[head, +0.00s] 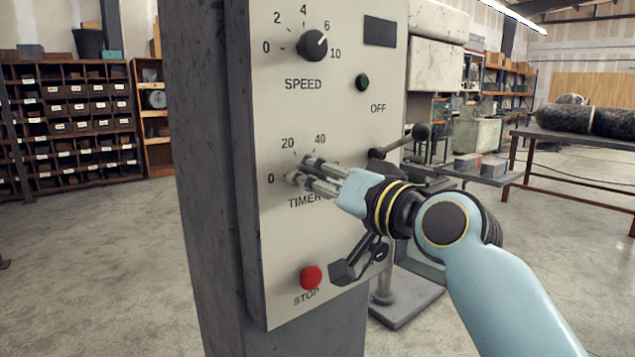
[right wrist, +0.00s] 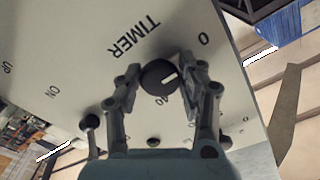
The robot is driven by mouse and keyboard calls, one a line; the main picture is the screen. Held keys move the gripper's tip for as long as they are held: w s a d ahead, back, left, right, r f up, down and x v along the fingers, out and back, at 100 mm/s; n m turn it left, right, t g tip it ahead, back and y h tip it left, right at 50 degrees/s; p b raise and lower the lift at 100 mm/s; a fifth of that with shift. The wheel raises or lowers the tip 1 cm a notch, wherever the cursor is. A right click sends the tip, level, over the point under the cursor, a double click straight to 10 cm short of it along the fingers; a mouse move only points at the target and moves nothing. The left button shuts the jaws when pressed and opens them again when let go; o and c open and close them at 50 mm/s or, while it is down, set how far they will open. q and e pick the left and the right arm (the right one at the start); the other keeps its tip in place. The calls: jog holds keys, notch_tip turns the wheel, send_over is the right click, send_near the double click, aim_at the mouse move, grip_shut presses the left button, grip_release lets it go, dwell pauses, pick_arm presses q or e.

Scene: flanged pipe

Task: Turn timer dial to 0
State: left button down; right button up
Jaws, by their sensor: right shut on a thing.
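The timer dial (right wrist: 152,80) is a round black knob with a white mark on the pale control panel (head: 345,237). In the right wrist view it sits between the two fingers of my right gripper (right wrist: 160,72), which is shut on it. The white mark points right and slightly up, toward the side of the printed 0 (right wrist: 204,40); the 20 is hidden behind a finger. In the head view my right gripper (head: 298,172) reaches in from the right and covers the dial. My left gripper is not in view.
The speed dial (head: 312,45) is above, with a green button (head: 362,82) at its lower right. A red stop button (head: 311,277) is below. Black levers (head: 422,132) stick out at the panel's right side, close to my right arm.

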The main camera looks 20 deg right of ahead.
jog(key=shift+f, duration=0.2)
jog(key=o, duration=1.1)
jog(key=shift+r, duration=0.1)
jog(key=shift+s, duration=0.15)
jog(key=v, duration=1.1)
jog(key=shift+s+d, duration=0.15)
jog(key=shift+s, duration=0.25)
